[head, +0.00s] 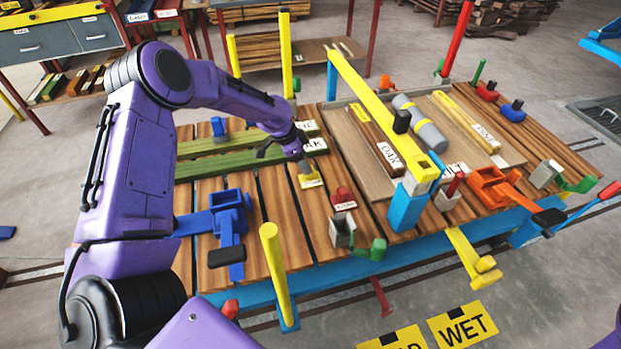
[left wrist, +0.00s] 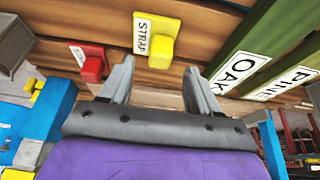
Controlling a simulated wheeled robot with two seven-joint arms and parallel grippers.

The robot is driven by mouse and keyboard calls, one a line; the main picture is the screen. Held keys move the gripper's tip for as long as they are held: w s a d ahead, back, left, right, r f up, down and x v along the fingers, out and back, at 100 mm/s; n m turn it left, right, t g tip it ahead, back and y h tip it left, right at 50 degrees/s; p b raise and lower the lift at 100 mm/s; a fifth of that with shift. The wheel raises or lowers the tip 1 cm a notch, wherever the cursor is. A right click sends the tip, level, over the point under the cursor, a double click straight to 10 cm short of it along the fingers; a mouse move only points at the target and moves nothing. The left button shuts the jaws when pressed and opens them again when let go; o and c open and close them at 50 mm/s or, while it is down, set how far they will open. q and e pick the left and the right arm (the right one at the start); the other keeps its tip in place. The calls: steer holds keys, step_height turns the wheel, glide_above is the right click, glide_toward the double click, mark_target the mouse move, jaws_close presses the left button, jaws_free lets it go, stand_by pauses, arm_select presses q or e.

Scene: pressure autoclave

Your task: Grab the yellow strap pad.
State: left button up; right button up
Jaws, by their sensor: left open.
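The yellow strap pad (head: 310,178) lies on the wooden slats of the cart, near the ends of the green boards. In the left wrist view the yellow pad (left wrist: 161,49) carries a white label reading STRAP and a raised yellow block. My left gripper (head: 284,158) is above the slats just beside the pad. In the left wrist view its two fingers (left wrist: 160,72) are spread apart with nothing between them, and the pad shows just beyond the fingertips. I cannot tell the exact gap. My right gripper is not in view.
A red labelled pad (head: 343,198) sits close by, also in the left wrist view (left wrist: 93,67). Green boards marked OAK and PINE (head: 230,160) lie behind. A blue clamp (head: 232,210) and a yellow upright post (head: 275,262) stand nearer. A yellow beam (head: 375,105) crosses the cart to the right.

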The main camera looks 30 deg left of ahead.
mark_target(311, 176)
arm_select(q)
steer(key=x, duration=0.5)
steer(key=shift+w+d+f+p, duration=0.1)
steer(key=shift+w+f+p, duration=0.1)
steer(key=shift+p, duration=0.1)
steer(key=c, duration=1)
steer(key=shift+c, duration=0.2)
